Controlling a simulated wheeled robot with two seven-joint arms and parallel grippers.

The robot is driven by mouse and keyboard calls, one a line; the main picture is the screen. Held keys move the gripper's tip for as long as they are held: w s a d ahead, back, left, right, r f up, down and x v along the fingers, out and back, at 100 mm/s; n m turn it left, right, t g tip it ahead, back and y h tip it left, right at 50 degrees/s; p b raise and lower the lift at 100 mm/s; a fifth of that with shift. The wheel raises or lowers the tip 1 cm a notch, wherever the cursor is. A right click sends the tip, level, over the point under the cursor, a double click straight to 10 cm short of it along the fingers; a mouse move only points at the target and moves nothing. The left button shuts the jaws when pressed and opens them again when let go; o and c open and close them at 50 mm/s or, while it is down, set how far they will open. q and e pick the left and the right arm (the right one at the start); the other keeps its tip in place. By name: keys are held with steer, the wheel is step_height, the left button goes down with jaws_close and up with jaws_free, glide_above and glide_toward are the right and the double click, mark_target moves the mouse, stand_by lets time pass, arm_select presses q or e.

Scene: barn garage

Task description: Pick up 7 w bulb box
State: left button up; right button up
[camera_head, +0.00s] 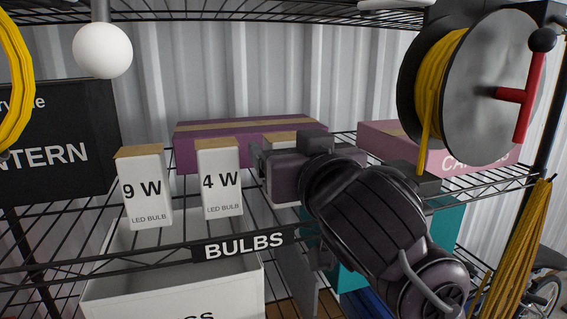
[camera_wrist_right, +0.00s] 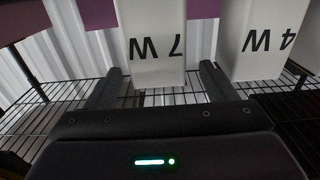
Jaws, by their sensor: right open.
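The 7 W bulb box (camera_wrist_right: 155,30) is white and appears upside down in the right wrist view, between the two fingers of my right gripper (camera_wrist_right: 158,82). The fingers are open, one on each side of it, with a gap visible at least on the right side. In the head view my right gripper (camera_head: 286,160) covers most of this box; only its tan top (camera_head: 281,137) and a little of its lower edge show. It stands on the wire shelf, right of the 4 W box. My left gripper is not in view.
The 4 W box (camera_head: 220,180) stands close left of my gripper, and the 9 W box (camera_head: 145,190) further left. A purple box (camera_head: 205,145) lies behind. The BULBS label (camera_head: 243,245) marks the shelf edge. A cable reel (camera_head: 470,90) hangs at the upper right.

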steer(key=p+x, duration=0.1)
steer(key=x, duration=0.3)
steer(key=shift+w, duration=0.15)
steer(key=shift+w+a+f+p, duration=0.15)
steer(key=shift+w+p, duration=0.15)
steer(key=shift+w, duration=0.2)
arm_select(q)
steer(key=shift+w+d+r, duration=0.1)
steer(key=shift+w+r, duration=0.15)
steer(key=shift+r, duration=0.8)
arm_select(e)
steer(key=c, duration=1.1)
steer(key=shift+o, duration=0.2)
